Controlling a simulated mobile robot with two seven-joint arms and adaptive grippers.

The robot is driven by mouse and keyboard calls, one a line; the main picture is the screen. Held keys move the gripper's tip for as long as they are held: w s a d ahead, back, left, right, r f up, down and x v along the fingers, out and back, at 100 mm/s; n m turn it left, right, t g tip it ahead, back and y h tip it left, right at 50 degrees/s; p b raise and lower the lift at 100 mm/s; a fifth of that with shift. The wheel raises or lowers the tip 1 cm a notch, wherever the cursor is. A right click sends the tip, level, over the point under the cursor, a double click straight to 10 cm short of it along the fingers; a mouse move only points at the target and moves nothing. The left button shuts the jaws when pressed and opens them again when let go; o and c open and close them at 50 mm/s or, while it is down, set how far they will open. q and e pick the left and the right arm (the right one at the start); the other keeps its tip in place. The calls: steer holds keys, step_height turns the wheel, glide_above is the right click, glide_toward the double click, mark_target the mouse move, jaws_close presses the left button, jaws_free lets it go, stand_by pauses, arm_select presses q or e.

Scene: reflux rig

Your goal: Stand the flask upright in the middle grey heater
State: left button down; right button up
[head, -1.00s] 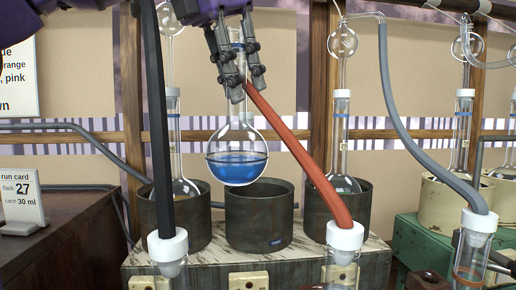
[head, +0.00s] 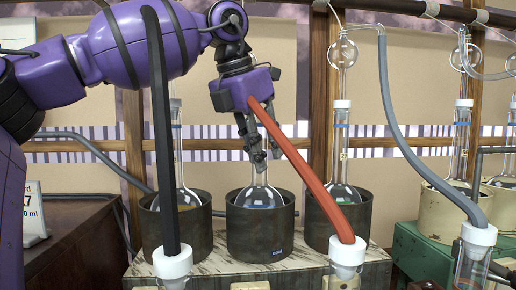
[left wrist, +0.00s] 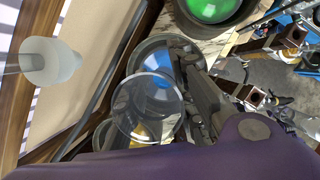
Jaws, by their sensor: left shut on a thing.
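The flask (head: 260,193) is clear glass and stands upright with its round bulb down inside the middle grey heater (head: 260,236). The heater's wall hides most of the bulb. My left gripper (head: 258,160) comes down from above and is shut on the flask's neck. In the left wrist view the blue liquid of the flask (left wrist: 152,85) shows beyond a clear round glass part, beside the dark fingers of the gripper (left wrist: 205,100). I cannot tell whether the bulb touches the heater's floor. My right gripper is not in view.
Grey heaters with flasks stand close on the left (head: 205,222) and right (head: 361,213). A red hose (head: 300,165) crosses in front of my gripper, and a black hose (head: 163,150) hangs to its left. White-capped tubes stand in front.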

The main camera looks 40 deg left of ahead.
arm_select(q)
steer(key=shift+d, duration=0.15)
steer(key=c, duration=1.5)
jaws_free()
steer(key=shift+f, duration=0.1)
steer(key=v, duration=1.2)
